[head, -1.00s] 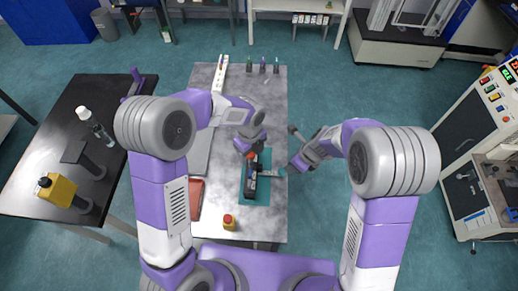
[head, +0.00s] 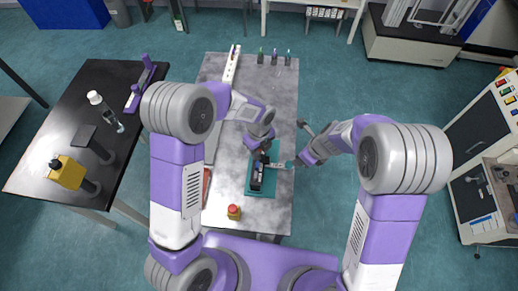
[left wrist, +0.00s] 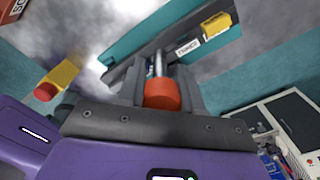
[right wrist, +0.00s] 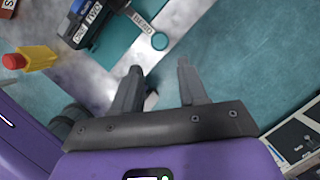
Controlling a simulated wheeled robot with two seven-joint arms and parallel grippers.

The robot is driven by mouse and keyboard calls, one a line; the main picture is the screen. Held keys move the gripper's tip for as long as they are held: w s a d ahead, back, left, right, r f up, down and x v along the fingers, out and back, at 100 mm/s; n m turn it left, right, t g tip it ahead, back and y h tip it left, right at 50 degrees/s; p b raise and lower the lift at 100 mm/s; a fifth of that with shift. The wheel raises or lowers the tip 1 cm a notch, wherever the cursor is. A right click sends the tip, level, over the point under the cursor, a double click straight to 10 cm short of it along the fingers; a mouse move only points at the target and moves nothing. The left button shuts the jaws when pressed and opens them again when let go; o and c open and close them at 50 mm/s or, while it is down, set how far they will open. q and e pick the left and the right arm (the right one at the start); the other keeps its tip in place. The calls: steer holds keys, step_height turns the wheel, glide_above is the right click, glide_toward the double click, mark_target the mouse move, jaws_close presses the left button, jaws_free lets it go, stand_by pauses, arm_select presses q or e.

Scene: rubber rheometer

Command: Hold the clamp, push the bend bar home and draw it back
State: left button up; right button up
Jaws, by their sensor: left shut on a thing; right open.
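The clamp fixture (head: 256,180) is a dark block on a teal base (head: 268,192) on the grey bench. In the left wrist view its orange-red knob (left wrist: 162,95) sits on a metal shaft between my left fingers. My left gripper (head: 264,147) is shut on this knob from above and hides it in the head view. The bend bar (right wrist: 141,24) is a pale labelled strip with a teal round end (right wrist: 160,41), sticking out to the right of the fixture. My right gripper (right wrist: 160,75) is open and empty, just beyond that end, not touching it.
A yellow box with a red button (head: 233,213) stands at the bench's near edge. Several small bottles (head: 274,59) and a white strip (head: 231,65) are at the far end. A black table (head: 85,130) stands left. Floor right of the bench is clear.

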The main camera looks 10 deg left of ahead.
steer(key=shift+d, duration=0.1)
steer(key=c, duration=0.7)
steer(key=shift+d+f, duration=0.15)
jaws_close()
steer(key=d+f+n+y, duration=0.1)
steer(key=d+n+y, duration=0.3)
steer(key=d, duration=0.7)
steer(key=shift+s+d+f+y, duration=0.3)
steer(key=shift+d+y, duration=0.1)
steer(key=shift+y, duration=0.5)
